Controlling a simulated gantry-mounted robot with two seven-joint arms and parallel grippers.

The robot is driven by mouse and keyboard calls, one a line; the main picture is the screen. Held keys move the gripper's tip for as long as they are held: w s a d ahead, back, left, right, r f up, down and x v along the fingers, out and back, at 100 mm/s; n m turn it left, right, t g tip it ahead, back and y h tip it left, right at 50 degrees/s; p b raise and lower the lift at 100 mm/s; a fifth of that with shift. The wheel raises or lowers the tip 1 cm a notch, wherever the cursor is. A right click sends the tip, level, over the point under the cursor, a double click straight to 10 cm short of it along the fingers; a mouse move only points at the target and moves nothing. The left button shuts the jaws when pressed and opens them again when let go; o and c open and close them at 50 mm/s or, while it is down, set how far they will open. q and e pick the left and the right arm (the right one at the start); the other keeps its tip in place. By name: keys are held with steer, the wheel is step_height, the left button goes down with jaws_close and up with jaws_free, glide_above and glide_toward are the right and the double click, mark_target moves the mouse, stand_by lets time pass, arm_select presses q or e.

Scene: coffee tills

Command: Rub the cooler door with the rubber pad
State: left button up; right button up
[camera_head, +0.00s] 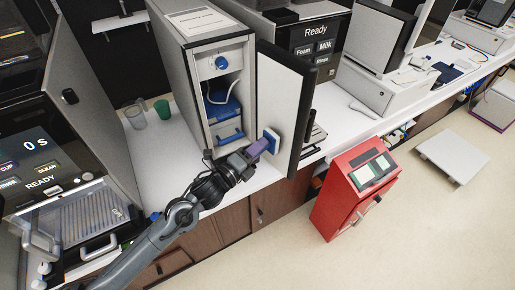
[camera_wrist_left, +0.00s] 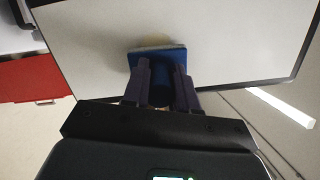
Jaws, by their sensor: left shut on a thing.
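The cooler (camera_head: 197,75) stands on the counter with its door (camera_head: 279,95) swung open to the right. The inner face of the door is white with a dark edge. My left gripper (camera_head: 258,147) is shut on the blue rubber pad (camera_head: 271,139), whose pale side faces the door. In the left wrist view, the pad (camera_wrist_left: 157,57) sits between the fingers (camera_wrist_left: 160,85) against or very close to the white door panel (camera_wrist_left: 225,40). I cannot tell for certain whether it touches. My right gripper is not in view.
Inside the cooler is a blue container (camera_head: 223,107). A green cup (camera_head: 163,109) and a greenish glass (camera_head: 135,117) stand left of it. A coffee machine (camera_head: 310,45) stands behind the door.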

arm_select(q)
steer(key=shift+w+d, duration=0.2)
steer(key=shift+d, duration=0.1)
steer(key=shift+w+d+b, duration=0.45)
steer(key=shift+d+b, duration=0.1)
steer(key=shift+b, duration=0.05)
stand_by(0.4)
steer(key=shift+a, duration=0.1)
steer(key=shift+w+a, duration=0.1)
steer(key=shift+w, duration=0.05)
steer(key=shift+w+a+b, duration=0.4)
steer(key=shift+w+a, duration=0.05)
steer(key=shift+w, duration=0.2)
stand_by(0.4)
